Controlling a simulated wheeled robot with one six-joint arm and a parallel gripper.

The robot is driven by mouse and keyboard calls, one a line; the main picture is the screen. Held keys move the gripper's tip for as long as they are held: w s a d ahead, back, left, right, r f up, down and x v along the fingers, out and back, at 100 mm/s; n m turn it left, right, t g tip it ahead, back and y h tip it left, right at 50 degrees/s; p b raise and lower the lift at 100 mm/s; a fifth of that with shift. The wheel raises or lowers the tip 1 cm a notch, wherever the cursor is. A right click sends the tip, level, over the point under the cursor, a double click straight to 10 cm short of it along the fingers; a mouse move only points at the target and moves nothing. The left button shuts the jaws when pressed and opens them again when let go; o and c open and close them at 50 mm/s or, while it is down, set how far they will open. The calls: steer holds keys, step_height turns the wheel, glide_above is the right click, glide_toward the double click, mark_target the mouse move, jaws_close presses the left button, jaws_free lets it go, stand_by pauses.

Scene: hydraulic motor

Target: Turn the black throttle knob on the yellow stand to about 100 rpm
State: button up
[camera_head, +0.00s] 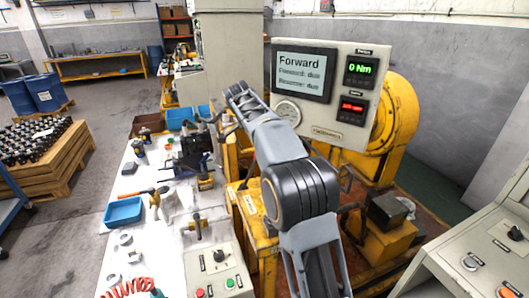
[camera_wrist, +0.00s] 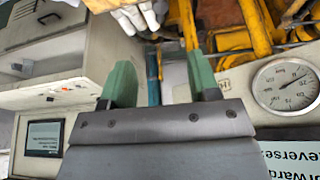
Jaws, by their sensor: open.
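In the head view, a black knob (camera_head: 219,256) sits on a grey control box (camera_head: 205,272) with red and green buttons, at the lower centre. A yellow stand (camera_head: 258,238) is just right of that box, partly behind my arm. No black knob shows clearly on the stand's visible part, and I cannot tell whether the box's knob is the throttle. My gripper (camera_head: 238,92) is far above and beyond the box, in front of the grey pillar. In the wrist view, my gripper (camera_wrist: 162,80) has two green fingers apart with nothing held between them. No knob shows there.
The display panel (camera_head: 350,55) reads "Forward", with a green "0 Nm" readout and a red readout too small to read. A round gauge (camera_wrist: 288,85) is right of my fingers. Another console (camera_head: 490,250) stands at right. A blue tray (camera_head: 124,211) and tools lie on the white table.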

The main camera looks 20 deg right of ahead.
steer(key=s+d+r+m+y+p, duration=0.1)
steer(key=s+d+m+y+p, duration=0.15)
steer(key=d+p, duration=0.3)
steer(key=s+d+r+m+y+p, duration=0.1)
steer(key=s+d+m+y+p, duration=0.15)
steer(key=d+y+p, duration=0.35)
steer(key=w+a+f, duration=0.1)
steer(key=a+f, duration=0.1)
steer(key=f, duration=0.3)
steer(key=w+a+f+t, duration=0.1)
steer(key=w+a+f, duration=0.1)
steer(key=f, duration=0.3)
steer(key=w+a+f+t, duration=0.1)
steer(key=a+f, duration=0.1)
steer(key=f, duration=0.3)
steer(key=shift+w+a, duration=0.15)
steer(key=shift+w, duration=0.25)
